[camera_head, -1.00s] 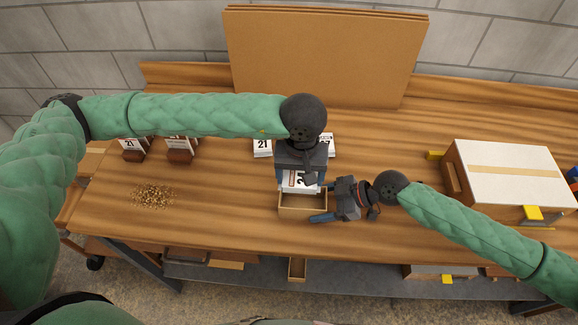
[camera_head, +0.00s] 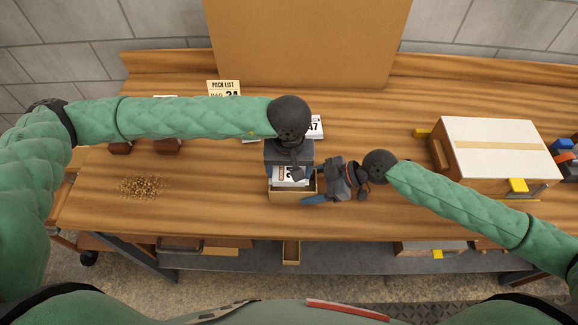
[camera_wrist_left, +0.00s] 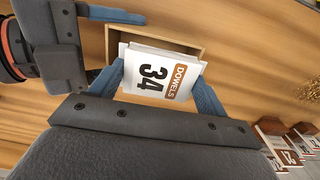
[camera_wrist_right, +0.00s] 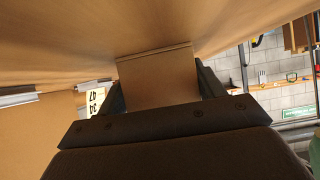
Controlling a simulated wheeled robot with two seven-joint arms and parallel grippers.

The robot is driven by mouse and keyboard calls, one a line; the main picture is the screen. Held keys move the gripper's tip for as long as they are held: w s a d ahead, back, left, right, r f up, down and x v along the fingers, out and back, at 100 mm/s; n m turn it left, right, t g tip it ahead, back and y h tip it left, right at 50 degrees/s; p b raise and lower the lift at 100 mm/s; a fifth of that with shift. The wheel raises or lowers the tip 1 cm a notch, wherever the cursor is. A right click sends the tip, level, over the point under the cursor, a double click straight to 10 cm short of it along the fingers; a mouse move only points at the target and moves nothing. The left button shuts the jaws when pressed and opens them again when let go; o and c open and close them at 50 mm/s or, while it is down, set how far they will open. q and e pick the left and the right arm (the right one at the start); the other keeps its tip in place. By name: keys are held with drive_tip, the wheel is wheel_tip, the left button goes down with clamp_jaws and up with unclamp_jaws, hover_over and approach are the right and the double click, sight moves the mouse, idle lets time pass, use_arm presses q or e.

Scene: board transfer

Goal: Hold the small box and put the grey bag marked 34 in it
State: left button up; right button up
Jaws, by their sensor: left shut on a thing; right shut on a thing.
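The grey bag marked 34 (camera_head: 290,176) is pinched in my left gripper (camera_head: 290,170). The left wrist view shows its white label (camera_wrist_left: 155,75) reading DOWELS 34 between the two blue fingers. The small open box (camera_head: 293,197) is directly below the bag. The bag's lower part overlaps the box opening; how deep it sits is hidden. My right gripper (camera_head: 316,184) is shut on the box's right side. The right wrist view shows the brown box (camera_wrist_right: 157,80) between its fingers. The box also shows behind the bag in the left wrist view (camera_wrist_left: 185,46).
A pack list card (camera_head: 224,89) reading 34 stands at the back. Other bags stand behind my left arm, one marked 47 (camera_head: 315,127). Loose pellets (camera_head: 142,187) lie at left. A large taped carton (camera_head: 495,150) stands at right. The table front is clear.

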use_arm(q)
drive_tip(key=shift+f, duration=0.7)
idle(0.8)
drive_tip(key=o, duration=1.1)
drive_tip(key=shift+r, duration=5.95)
use_arm(e)
drive_tip(key=o, duration=1)
drive_tip(key=shift+o, duration=0.2)
use_arm(q)
drive_tip(key=shift+f+b, duration=0.95)
use_arm(e)
drive_tip(key=shift+v, duration=3.55)
use_arm(q)
drive_tip(key=shift+f, duration=0.1)
use_arm(e)
drive_tip(key=shift+d+r, duration=0.2)
drive_tip(key=shift+d, duration=0.25)
